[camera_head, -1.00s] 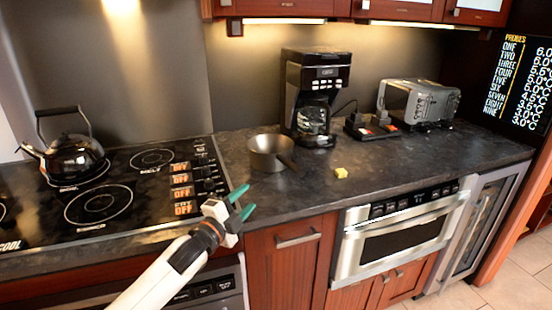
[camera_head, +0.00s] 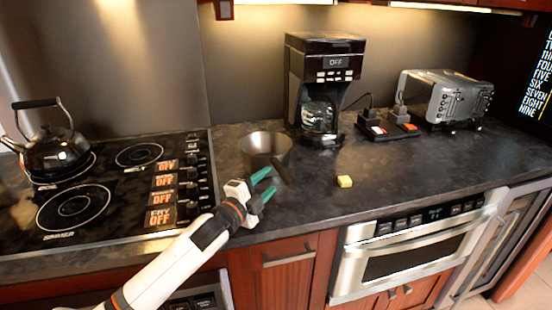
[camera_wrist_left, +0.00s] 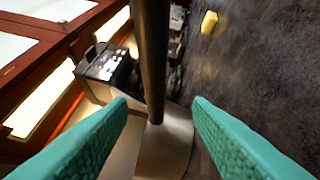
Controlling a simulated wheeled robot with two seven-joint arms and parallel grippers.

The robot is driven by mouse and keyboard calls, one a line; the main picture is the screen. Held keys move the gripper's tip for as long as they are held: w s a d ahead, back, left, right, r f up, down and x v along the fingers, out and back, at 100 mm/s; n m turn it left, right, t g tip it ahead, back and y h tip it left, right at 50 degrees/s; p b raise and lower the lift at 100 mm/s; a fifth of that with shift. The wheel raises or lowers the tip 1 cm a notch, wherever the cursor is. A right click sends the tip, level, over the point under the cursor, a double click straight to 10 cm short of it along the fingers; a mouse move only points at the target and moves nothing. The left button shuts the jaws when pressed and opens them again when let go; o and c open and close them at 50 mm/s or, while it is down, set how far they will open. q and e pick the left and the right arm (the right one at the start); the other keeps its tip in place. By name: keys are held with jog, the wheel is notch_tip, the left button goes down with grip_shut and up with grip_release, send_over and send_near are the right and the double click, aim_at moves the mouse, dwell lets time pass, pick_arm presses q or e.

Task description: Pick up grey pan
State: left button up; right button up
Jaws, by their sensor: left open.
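The grey pan (camera_head: 258,146) stands on the dark countertop (camera_head: 400,160), just right of the stove. Its dark handle (camera_head: 282,173) points toward the front and right. My left gripper (camera_head: 266,186) is open just in front of the pan, with its teal fingers near the handle. In the left wrist view the dark handle (camera_wrist_left: 152,50) rises between the two open fingers (camera_wrist_left: 160,108), and the pan body (camera_wrist_left: 165,150) shows below it. The fingers look apart from the handle. My right gripper is not in view.
A coffee maker (camera_head: 322,70) stands behind the pan. A small yellow block (camera_head: 345,181) lies to the right. A toaster (camera_head: 450,98) is at the back right. A kettle (camera_head: 55,150) sits on the stove (camera_head: 120,195). The front right counter is clear.

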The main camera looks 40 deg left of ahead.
aim_at(278, 167)
pick_arm(q)
jog(key=w, duration=0.2)
jog(key=w+p, duration=0.1)
jog(key=w, duration=0.1)
jog(key=w+r, duration=0.1)
jog(key=w, duration=0.1)
jog(key=shift+w+f, duration=0.1)
jog(key=shift+w, duration=0.4)
grip_shut()
